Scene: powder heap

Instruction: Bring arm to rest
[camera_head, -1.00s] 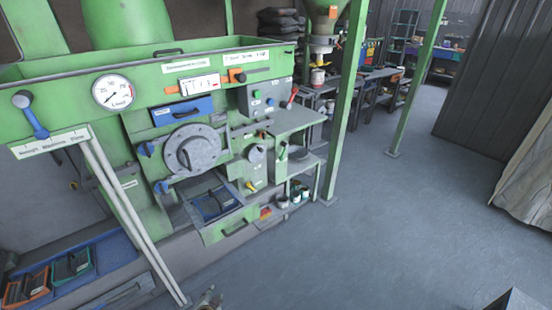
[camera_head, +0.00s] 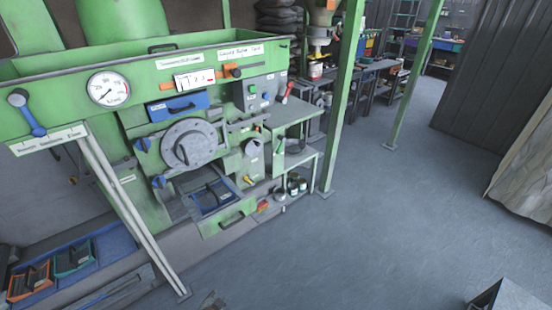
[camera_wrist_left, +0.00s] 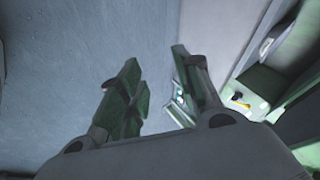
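My left gripper (camera_head: 212,302) shows only as a small tip at the bottom edge of the head view, over the floor in front of the green machine (camera_head: 130,125). In the left wrist view the two fingers of my left gripper (camera_wrist_left: 156,62) stand apart, with bare floor between them and nothing held. A green and grey part of the equipment shows beyond the right finger. My right gripper is in neither view.
The machine has a blue lever (camera_head: 35,122), a gauge (camera_head: 109,88) and an open drawer (camera_head: 225,217). Green posts (camera_head: 345,95) stand to its right. A grey box-like shape (camera_head: 508,295) is cut off at bottom right. The floor (camera_head: 380,230) between is clear.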

